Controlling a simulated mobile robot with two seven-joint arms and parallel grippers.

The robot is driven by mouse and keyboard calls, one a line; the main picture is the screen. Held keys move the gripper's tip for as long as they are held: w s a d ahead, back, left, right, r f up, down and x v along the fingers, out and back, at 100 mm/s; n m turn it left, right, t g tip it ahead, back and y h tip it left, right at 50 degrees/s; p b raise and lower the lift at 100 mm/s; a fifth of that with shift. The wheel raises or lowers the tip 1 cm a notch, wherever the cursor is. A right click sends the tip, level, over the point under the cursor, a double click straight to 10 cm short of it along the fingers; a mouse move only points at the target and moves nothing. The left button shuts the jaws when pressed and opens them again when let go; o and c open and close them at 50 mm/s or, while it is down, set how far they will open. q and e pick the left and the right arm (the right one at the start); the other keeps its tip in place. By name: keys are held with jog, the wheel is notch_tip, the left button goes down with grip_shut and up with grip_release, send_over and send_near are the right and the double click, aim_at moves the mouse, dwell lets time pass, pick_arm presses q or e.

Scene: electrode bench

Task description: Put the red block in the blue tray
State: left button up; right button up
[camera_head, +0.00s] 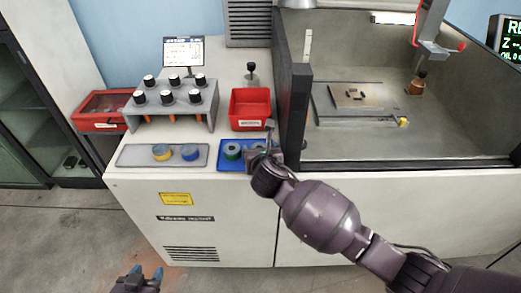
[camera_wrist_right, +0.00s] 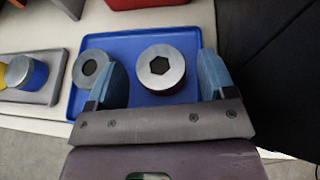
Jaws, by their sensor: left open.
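I cannot make out a separate red block in either view. The blue tray (camera_head: 225,166) lies on the bench front; it also shows in the right wrist view (camera_wrist_right: 125,40). In it are a grey ring-topped piece (camera_head: 232,151) and a round metal piece with a hexagonal hole (camera_wrist_right: 160,68). My right gripper (camera_head: 266,155) is over the tray's right part. In its wrist view (camera_wrist_right: 163,80) the blue fingers are apart, on either side of the hex-holed piece, with a gap at the left finger. My left gripper (camera_head: 143,273) is open, low in front of the bench.
A red bin (camera_head: 250,122) stands behind the blue tray. A grey tray (camera_head: 130,155) with yellow and blue pieces lies to its left, below a rack of black knobs (camera_head: 172,108). A dark wall post (camera_head: 292,110) stands close right of the right gripper.

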jog(key=shift+r, duration=0.15)
jog(key=shift+s+r, duration=0.1)
jog(key=shift+s, duration=0.2)
jog(key=p+v, duration=0.1)
jog(key=v, duration=1)
jog(key=shift+s, duration=0.2)
